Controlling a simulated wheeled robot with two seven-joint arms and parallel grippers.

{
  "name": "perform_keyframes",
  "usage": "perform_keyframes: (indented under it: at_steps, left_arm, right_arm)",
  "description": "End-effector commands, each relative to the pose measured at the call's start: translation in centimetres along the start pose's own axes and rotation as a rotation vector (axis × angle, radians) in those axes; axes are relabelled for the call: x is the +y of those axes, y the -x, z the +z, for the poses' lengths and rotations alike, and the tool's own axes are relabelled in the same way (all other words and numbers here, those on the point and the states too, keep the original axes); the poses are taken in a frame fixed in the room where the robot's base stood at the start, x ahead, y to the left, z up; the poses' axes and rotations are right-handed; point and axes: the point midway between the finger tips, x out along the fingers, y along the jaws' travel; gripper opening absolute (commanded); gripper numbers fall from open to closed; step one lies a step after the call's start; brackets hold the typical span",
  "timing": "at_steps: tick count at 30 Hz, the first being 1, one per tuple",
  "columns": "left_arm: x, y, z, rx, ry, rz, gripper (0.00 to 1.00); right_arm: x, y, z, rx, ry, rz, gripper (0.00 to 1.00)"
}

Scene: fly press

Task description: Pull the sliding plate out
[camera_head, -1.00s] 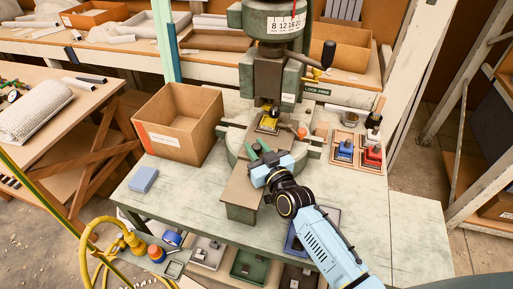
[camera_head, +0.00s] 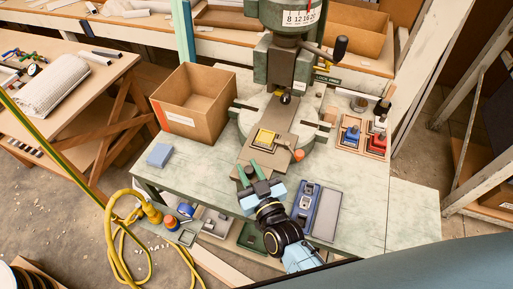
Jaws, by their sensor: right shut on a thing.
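The sliding plate (camera_head: 285,120) is a long brown-grey strip running from under the press (camera_head: 285,62) toward the table's front. A small yellow piece in a dark square holder (camera_head: 264,138) sits on it, in front of the press ram. Green handles (camera_head: 259,169) stand at the plate's near end. My right gripper (camera_head: 257,184) is shut on the green handle at the near end, and its fingers partly hide the grip. My left gripper is not in view.
An open cardboard box (camera_head: 193,103) stands left of the press, with a blue block (camera_head: 159,155) before it. Red and blue stamps on wooden trays (camera_head: 362,137) stand to the right. A blue tray (camera_head: 304,206) lies right of my gripper. A yellow hose (camera_head: 122,228) hangs at the left front.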

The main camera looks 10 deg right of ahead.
Motion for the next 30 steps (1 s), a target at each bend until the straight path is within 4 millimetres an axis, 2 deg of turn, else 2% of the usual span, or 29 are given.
perform_keyframes:
  at_steps: [3,9,21,22,26,30]
  left_arm:
    - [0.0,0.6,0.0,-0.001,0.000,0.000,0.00]
    - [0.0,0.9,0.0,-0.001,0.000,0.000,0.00]
    - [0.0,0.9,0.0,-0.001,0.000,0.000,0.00]
    - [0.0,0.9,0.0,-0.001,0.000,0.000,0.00]
    - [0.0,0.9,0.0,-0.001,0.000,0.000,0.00]
    - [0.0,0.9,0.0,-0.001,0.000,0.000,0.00]
  right_arm:
    - [-1.1,1.1,-0.1,-0.001,-0.001,0.001,0.00]
    - [-2.1,2.0,0.0,0.001,0.001,0.000,0.00]
    - [-2.2,2.2,0.1,0.001,0.002,0.000,0.00]
    - [-2.2,2.2,0.1,0.001,0.002,0.000,0.29]
    - [-2.2,2.2,0.1,0.001,0.001,0.000,0.45]
    - [-2.2,2.2,0.0,0.001,0.001,0.000,0.45]
